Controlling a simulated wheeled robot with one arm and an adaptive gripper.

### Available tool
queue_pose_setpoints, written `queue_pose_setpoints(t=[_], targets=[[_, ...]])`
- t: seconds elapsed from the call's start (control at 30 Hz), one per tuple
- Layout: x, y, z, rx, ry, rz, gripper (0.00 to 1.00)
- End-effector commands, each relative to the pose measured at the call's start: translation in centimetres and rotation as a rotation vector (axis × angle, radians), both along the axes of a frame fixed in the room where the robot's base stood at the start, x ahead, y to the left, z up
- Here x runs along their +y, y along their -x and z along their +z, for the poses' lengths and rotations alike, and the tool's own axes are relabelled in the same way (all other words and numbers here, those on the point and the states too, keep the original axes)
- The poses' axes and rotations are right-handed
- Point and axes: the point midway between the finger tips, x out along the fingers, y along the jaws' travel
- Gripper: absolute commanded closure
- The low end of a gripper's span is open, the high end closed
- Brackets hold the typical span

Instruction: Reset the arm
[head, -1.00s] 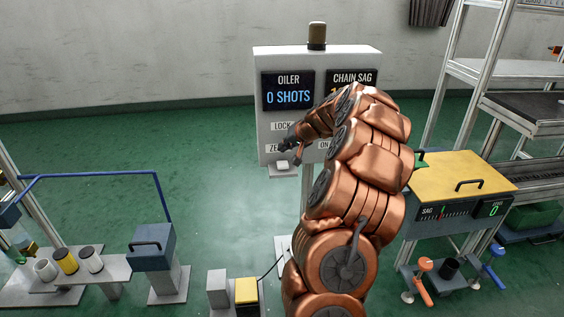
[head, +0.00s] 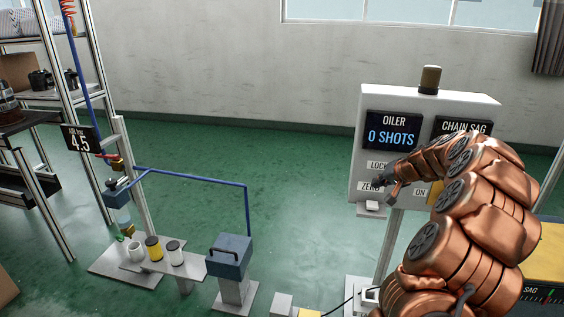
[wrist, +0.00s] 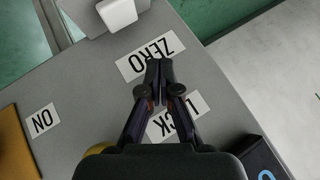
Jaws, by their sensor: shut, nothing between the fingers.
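My copper arm reaches in from the lower right of the head view. My gripper (head: 387,184) is at the front of a grey panel (head: 481,100), close to its ZERO label (head: 369,187). In the wrist view my gripper (wrist: 159,66) is shut and empty, its fingertips together over the lower edge of the ZERO label (wrist: 150,55). The LOCK label (wrist: 190,105) is partly hidden behind the fingers. I cannot tell whether the fingertips touch the panel.
The panel has an OILER screen (head: 393,131) reading 0 SHOTS and a white block (head: 372,207) below it. A blue box (head: 229,257) and several small cups stand left of my arm. A metal rack stands at far left.

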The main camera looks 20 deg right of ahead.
Motion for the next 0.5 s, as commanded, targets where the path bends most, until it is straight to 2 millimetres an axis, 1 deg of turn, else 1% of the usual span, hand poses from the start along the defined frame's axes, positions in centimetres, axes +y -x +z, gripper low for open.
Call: queue_pose_setpoints(t=[0.1,0.17,0.27,0.37,0.4,0.47,0.5], targets=[[0.1,0.0,0.1,0.000,0.000,0.002,1.00],[0.6,-0.2,0.4,0.002,-0.001,0.010,1.00],[3.0,-0.6,1.9,0.011,-0.009,0.049,1.00],[7.4,-1.3,4.4,0.033,-0.017,0.123,1.00],[9.6,-1.4,5.3,0.047,-0.023,0.159,1.00],[13.1,-1.3,6.9,0.071,-0.028,0.216,1.00],[15.4,-1.2,7.9,0.087,-0.029,0.252,1.00]])
